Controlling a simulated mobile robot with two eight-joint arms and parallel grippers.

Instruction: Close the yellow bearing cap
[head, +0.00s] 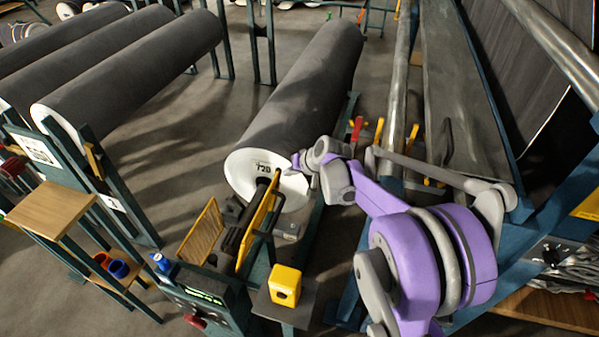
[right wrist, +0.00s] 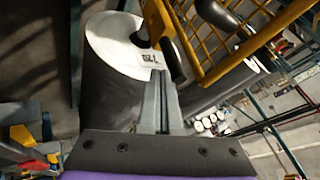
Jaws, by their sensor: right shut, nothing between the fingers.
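A long yellow bar-like part (head: 257,226), which looks like the bearing cap, stands tilted up beside the shaft at the near end of the grey roll (head: 300,100). In the right wrist view a yellow piece (right wrist: 157,22) rises by the roll's white end face (right wrist: 115,40), close beyond the fingertips. My right gripper (head: 298,163) is at the right side of the roll's white end, near the upper end of the yellow part. Its fingers (right wrist: 154,78) are shut and empty; I cannot tell whether they touch the yellow part. My left gripper is not in view.
A yellow mesh guard (head: 203,233) stands left of the shaft; it also shows in the right wrist view (right wrist: 235,35). A yellow box (head: 285,285) sits on a stand in front. More rolls (head: 130,70) lie at left. A large machine frame (head: 470,110) bounds the right.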

